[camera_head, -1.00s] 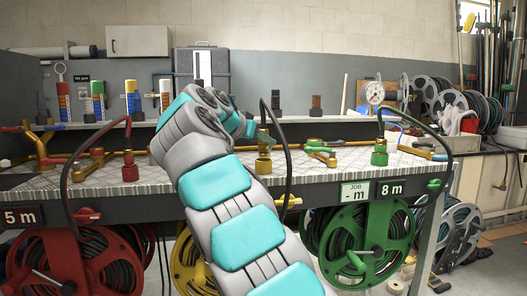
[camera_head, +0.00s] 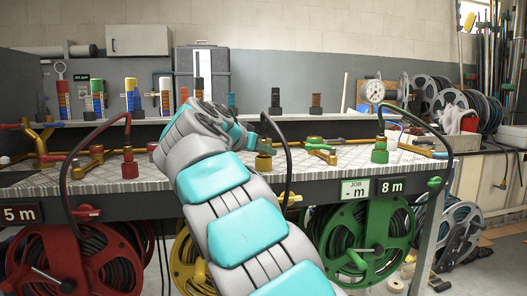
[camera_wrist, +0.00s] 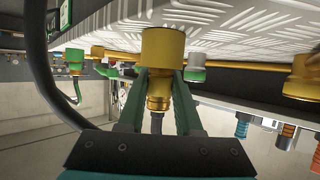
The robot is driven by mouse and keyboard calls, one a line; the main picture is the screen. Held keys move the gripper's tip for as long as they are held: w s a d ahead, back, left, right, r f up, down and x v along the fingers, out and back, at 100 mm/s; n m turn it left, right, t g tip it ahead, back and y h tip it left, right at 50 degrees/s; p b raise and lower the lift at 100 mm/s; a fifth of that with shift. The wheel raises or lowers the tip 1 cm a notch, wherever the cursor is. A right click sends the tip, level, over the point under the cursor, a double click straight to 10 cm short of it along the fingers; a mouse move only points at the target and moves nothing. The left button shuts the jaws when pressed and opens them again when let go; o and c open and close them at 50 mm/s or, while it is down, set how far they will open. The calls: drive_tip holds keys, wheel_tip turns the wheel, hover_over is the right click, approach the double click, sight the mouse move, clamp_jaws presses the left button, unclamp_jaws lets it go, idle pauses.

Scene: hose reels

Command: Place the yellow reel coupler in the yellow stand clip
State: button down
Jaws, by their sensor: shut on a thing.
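My gripper (camera_wrist: 159,77) is shut on the yellow reel coupler (camera_wrist: 157,94), a narrow brass-coloured fitting. The wrist view is upside down, with the bench at the top. The yellow stand clip (camera_wrist: 163,47) is a wide yellow cup, in line with the coupler. The coupler's end meets the cup and seems to be inside it; how deep I cannot tell. In the head view the clip (camera_head: 263,164) stands on the bench, right of my arm, with my gripper (camera_head: 259,142) just above it. The coupler's black hose (camera_head: 284,145) arches up and down to the right.
A red clip (camera_head: 130,170) with a hose stands on the left, a green clip (camera_head: 379,157) on the right. Brass pipes (camera_head: 340,142) run behind. Several coloured fittings stand on the back shelf (camera_head: 300,117). Red (camera_head: 80,262), yellow and green (camera_head: 385,232) reels hang below.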

drive_tip(key=shift+f+b, duration=0.65)
drive_tip(key=shift+f, duration=0.25)
drive_tip(key=c, duration=0.6)
unclamp_jaws()
drive_tip(key=shift+f, duration=0.15)
drive_tip(key=shift+c, duration=0.2)
drive_tip(key=shift+o, duration=0.2)
drive_tip(key=shift+r+p, duration=0.2)
drive_tip(key=shift+p, duration=0.1)
drive_tip(key=r+v, duration=0.1)
drive_tip(key=v, duration=1.1)
drive_tip(key=shift+r, duration=0.25)
